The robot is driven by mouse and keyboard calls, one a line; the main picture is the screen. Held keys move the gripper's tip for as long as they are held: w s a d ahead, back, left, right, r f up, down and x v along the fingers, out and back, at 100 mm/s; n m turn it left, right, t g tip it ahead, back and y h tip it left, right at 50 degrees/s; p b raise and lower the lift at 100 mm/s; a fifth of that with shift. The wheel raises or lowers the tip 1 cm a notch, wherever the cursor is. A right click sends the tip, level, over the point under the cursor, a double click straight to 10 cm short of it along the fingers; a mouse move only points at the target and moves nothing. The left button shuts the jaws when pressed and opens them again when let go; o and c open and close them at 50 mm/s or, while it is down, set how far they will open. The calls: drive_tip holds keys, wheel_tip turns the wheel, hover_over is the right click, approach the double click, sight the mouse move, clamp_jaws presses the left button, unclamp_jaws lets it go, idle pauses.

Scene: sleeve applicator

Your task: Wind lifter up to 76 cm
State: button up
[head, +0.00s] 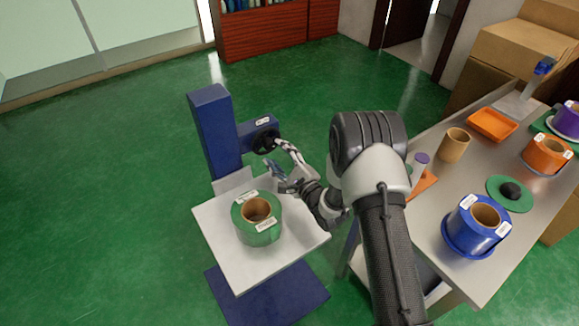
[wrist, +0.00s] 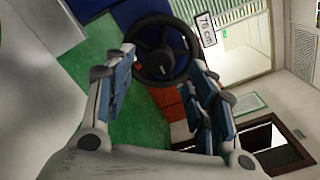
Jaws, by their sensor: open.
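The lifter (head: 215,130) is a blue column with a white platform (head: 222,255) and a blue base on the floor. A black handwheel (head: 263,142) sits on its right side arm. The wheel also shows in the wrist view (wrist: 160,50), between and beyond my fingertips. A white label reading "76 cm" (wrist: 207,29) is beside the wheel. A green roll (head: 262,230) with a brown core stands upright on the platform. My gripper (head: 276,160) is open and empty, close to the wheel; in the wrist view its fingers (wrist: 160,75) appear spread on either side of the wheel's lower part. I cannot tell whether they touch it.
A steel table (head: 450,262) on the right holds a blue roll (head: 476,226), an orange roll (head: 546,154), a purple roll, a brown core (head: 453,145), an orange tray (head: 493,125) and a green disc (head: 511,206). Cardboard boxes (head: 525,50) stand behind. The green floor left of the lifter is clear.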

drive_tip(key=v, duration=0.8)
drive_tip(key=shift+w, duration=0.1)
drive_tip(key=w+d+r+n+g+h, duration=0.1)
drive_tip(key=w+d+r+n+h, duration=0.3)
drive_tip(key=r, duration=0.4)
drive_tip(key=s+d+r+n+g+h, duration=0.3)
drive_tip(key=s+d+r+n+h, duration=0.3)
drive_tip(key=s+r, duration=0.25)
drive_tip(key=s+d+r+n+g, duration=0.1)
drive_tip(key=s+n+g, duration=0.1)
drive_tip(key=s, duration=0.8)
drive_tip(key=s+d+r+n+g, duration=0.1)
drive_tip(key=s+n, duration=0.3)
drive_tip(key=s, duration=0.6)
drive_tip(key=s+d+r+n+g, duration=0.1)
drive_tip(key=s+r+n+g, duration=0.1)
drive_tip(key=s, duration=0.8)
drive_tip(key=shift+s+r+n+g, duration=0.15)
drive_tip(key=shift+r+n+g, duration=0.25)
drive_tip(key=shift+g, duration=0.3)
